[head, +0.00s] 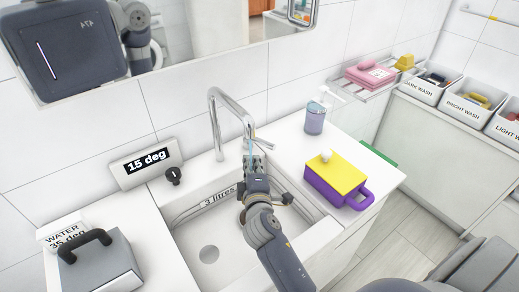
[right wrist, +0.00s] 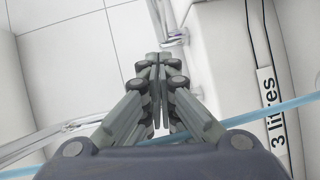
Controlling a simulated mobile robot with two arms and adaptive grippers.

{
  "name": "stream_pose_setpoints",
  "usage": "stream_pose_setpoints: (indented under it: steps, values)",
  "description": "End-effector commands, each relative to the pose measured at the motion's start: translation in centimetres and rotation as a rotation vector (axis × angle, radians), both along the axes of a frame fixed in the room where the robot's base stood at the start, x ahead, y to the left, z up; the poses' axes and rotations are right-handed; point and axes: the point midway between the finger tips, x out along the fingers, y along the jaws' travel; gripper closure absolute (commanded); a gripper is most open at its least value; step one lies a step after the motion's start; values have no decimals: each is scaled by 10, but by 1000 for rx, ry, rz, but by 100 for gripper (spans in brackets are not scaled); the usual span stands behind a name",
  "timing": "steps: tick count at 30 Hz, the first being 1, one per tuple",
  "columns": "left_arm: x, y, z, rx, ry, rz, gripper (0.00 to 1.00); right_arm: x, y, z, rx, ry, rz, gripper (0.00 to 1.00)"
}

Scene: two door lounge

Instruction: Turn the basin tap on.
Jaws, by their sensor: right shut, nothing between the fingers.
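The chrome basin tap (head: 215,125) stands at the back of the white basin (head: 185,232), its gooseneck spout arching forward. A short chrome lever (head: 264,145) shows just beyond my right gripper. A thin pale-blue stream (head: 250,148) runs down from the spout; a blue band (right wrist: 290,106) also crosses the right wrist view. My right gripper (head: 254,160) is shut and empty over the basin, below the spout end. In the right wrist view its fingertips (right wrist: 159,60) are together near a chrome part (right wrist: 177,41); I cannot tell whether they touch. My left gripper is out of view.
A black knob (head: 174,175) sits beside a "15 deg" sign (head: 146,161). A soap bottle (head: 316,117) and a yellow-purple container (head: 338,180) stand right of the basin. A grey handled box (head: 98,265) stands left. The mirror (head: 175,35) is behind.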

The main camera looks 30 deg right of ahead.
Motion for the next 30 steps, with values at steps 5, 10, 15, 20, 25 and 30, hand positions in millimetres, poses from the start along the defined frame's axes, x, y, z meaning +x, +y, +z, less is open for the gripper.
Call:
stream_pose_setpoints:
  steps: [5, 10, 15, 20, 25, 30]
  values:
    - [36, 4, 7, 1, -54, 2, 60, 31, -12, -3, -1, 0, -1, 100]
    - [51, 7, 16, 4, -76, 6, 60, 40, -35, -8, -3, 1, -1, 100]
    - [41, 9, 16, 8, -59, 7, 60, 44, -46, -11, 0, 0, 0, 100]
    - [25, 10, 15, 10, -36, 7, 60, 45, -47, -12, 0, 0, 0, 100]
    - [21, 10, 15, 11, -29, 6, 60, 45, -47, -12, 0, 0, 0, 100]
    - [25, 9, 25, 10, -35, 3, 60, 45, -51, -10, -4, 3, 29, 100]
